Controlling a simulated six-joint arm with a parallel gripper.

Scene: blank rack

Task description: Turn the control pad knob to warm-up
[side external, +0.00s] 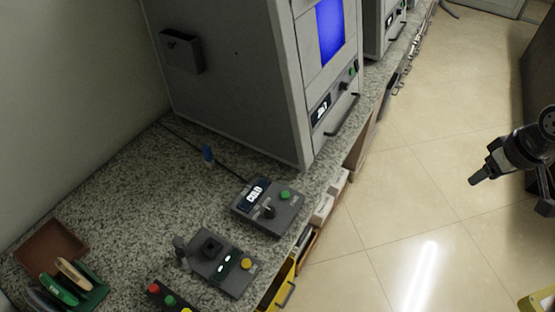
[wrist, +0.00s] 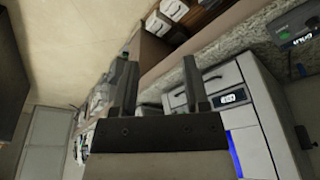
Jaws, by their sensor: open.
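The control pad (side external: 283,218) is a grey box on the speckled counter, near its front edge. Its small display (side external: 257,190) appears to read COLD. A dark knob (side external: 268,211) stands on it, with a green button (side external: 286,195) to the right. In the wrist view part of the control pad (wrist: 296,24) shows at the top right corner; its lettering is tilted. My gripper (side external: 478,178) is at the far right over the floor, well apart from the pad. In the wrist view its two fingers (wrist: 156,62) are spread with nothing between them.
A large grey cabinet machine (side external: 235,85) with a blue window stands behind the pad. A second box with a yellow button (side external: 246,264) sits in front-left of the pad, beside a green tool holder (side external: 90,296). The floor (side external: 420,200) between my gripper and the counter is clear.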

